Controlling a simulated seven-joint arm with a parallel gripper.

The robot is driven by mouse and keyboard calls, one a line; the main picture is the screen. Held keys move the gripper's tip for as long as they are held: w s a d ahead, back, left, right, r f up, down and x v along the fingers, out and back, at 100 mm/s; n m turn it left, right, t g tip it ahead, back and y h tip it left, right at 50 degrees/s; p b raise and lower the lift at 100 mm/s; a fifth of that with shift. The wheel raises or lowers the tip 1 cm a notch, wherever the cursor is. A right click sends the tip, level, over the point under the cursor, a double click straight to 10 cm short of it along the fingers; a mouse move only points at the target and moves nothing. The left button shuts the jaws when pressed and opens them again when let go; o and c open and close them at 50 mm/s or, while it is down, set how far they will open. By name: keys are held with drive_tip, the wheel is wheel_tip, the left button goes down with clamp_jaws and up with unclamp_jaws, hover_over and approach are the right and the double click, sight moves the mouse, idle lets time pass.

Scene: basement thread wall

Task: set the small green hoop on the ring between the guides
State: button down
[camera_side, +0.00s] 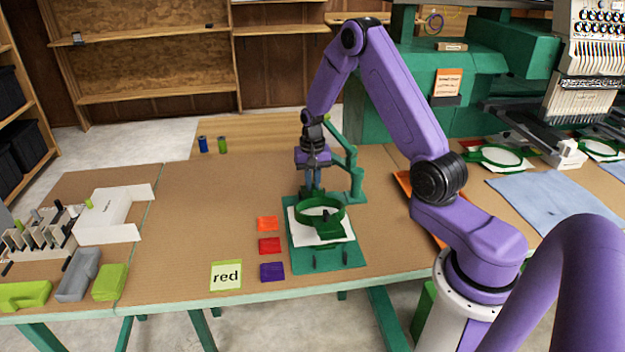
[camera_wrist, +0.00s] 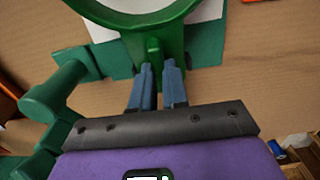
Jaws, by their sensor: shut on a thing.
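The small green hoop (camera_side: 342,219) is over a white cloth (camera_side: 301,234) on the green board (camera_side: 300,262). My gripper (camera_side: 314,193) is at the hoop's far side in the side view. In the wrist view, my blue-grey fingers (camera_wrist: 159,72) are shut on a green tab (camera_wrist: 153,47) of the hoop (camera_wrist: 178,18). The hoop looks roughly level. The ring under it and the guides are not clearly distinguishable, and I cannot tell whether the hoop touches the ring or hangs just above it.
A green post with an arm (camera_side: 356,175) stands close to the right of my gripper. Orange, red and purple patches (camera_side: 270,246) and a "red" card (camera_side: 226,275) lie left of the board. Two thread spools (camera_side: 203,144) stand behind. The table's middle left is clear.

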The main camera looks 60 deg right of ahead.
drive_tip(key=c, duration=1.1)
unclamp_jaws()
drive_tip(key=shift+o, duration=0.2)
drive_tip(key=shift+r, duration=3.45)
drive_tip(key=shift+a, duration=0.1)
